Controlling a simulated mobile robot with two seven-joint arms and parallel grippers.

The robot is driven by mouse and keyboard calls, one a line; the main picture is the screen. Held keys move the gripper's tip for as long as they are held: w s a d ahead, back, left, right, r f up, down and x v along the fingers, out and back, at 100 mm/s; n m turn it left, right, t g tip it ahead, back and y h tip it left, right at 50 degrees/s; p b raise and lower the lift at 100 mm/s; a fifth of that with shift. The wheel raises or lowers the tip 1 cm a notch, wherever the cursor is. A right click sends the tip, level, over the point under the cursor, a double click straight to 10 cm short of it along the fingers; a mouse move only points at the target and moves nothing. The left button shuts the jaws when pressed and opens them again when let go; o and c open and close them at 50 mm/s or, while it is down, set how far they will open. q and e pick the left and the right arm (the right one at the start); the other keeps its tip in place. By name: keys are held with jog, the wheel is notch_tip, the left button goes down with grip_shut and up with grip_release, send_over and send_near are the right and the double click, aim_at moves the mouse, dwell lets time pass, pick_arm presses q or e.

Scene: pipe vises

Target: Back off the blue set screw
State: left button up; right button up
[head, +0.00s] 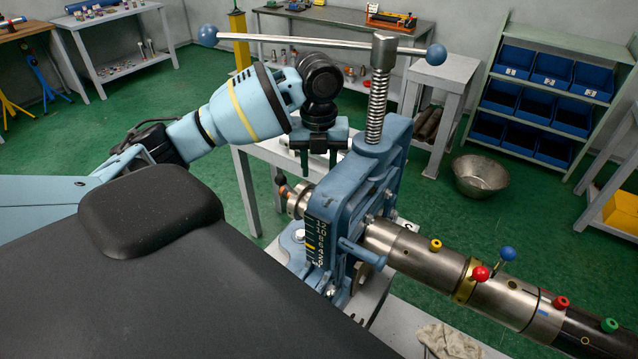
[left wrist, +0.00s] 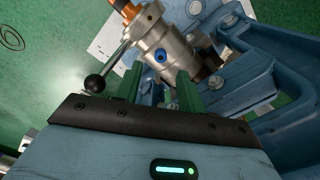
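A blue round screw head with a dark centre (left wrist: 160,56) sits in a silver cylindrical fitting (left wrist: 168,32) in the left wrist view. My left gripper (left wrist: 158,88) has its two green fingers apart, with the screw beyond the gap between them and nothing visibly held. In the head view my left gripper (head: 320,150) points down behind the blue vise (head: 365,180), above the pipe's left end (head: 297,200). The screw cannot be made out there. A blue ball knob (head: 508,253) stands on the pipe assembly (head: 420,255) right of the vise. My right gripper is out of view.
A lever with a black ball (left wrist: 95,83) juts from the fitting beside my left finger. The vise's screw (head: 378,105) and long handle bar (head: 320,40) rise close to my left wrist.

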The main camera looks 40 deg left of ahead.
pick_arm(q)
jog(key=shift+f, duration=2.7)
jog(key=shift+c, duration=0.2)
grip_shut()
